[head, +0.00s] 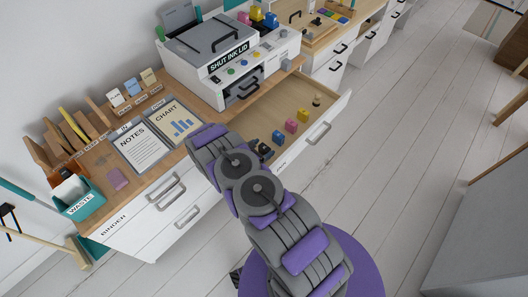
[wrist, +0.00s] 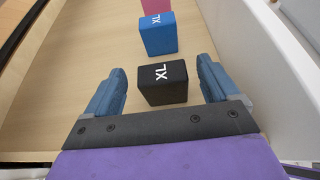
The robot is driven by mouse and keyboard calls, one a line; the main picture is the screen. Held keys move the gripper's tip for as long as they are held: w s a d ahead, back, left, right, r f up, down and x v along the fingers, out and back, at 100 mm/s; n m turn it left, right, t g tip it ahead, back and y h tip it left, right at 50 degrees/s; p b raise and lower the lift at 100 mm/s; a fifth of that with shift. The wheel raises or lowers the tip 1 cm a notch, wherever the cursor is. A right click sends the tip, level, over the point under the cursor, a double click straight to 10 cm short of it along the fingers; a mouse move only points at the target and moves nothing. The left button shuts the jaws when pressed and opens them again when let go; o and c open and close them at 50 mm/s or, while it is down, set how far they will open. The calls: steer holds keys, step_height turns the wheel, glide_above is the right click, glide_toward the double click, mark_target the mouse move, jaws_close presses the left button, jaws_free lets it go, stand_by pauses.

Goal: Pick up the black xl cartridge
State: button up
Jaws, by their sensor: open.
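The black XL cartridge (wrist: 163,84) stands in the open drawer (wrist: 75,78), its white XL mark on top. In the wrist view it lies between the two blue fingers of my gripper (wrist: 161,92), slightly ahead of the black palm bar. The fingers are open, with a gap on each side of the cartridge.
A blue XL cartridge (wrist: 158,33) stands just beyond the black one, and a pink cartridge (wrist: 155,5) beyond that. A yellow cartridge (head: 303,115) is farther along the drawer. The white drawer wall (wrist: 265,60) runs close by the right finger. The printer (head: 222,50) stands above the drawer.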

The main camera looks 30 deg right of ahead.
steer(key=shift+c, duration=0.4)
steer(key=c, duration=1.1)
steer(key=shift+o, duration=0.2)
steer(key=shift+r, duration=0.1)
